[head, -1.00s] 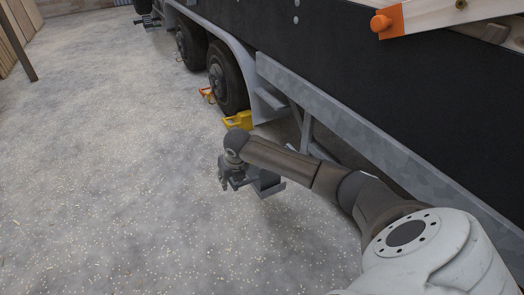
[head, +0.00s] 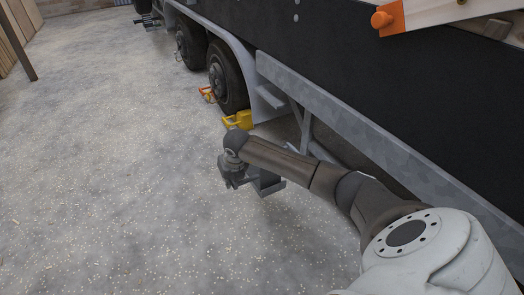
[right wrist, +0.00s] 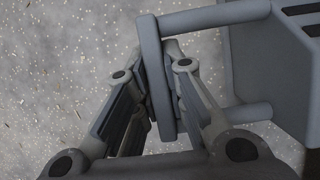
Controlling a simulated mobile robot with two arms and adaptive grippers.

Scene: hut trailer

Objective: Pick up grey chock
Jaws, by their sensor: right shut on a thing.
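The grey chock (head: 268,184) sits low over the floor beside the trailer, partly hidden behind my right arm. In the right wrist view its body (right wrist: 265,65) is at the upper right, with a grey bar handle (right wrist: 150,38) standing off it on two posts. My right gripper (head: 230,183) is at the handle side of the chock. In the right wrist view its fingers (right wrist: 155,75) are on either side of the handle bar, shut on it. The frames do not show clearly whether the chock touches the floor. My left gripper is not in view.
A yellow chock (head: 238,119) and an orange chock (head: 207,94) are by the trailer's wheel (head: 228,78). The grey side rail (head: 365,135) runs close along the right of my arm. The speckled floor (head: 100,190) to the left is clear.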

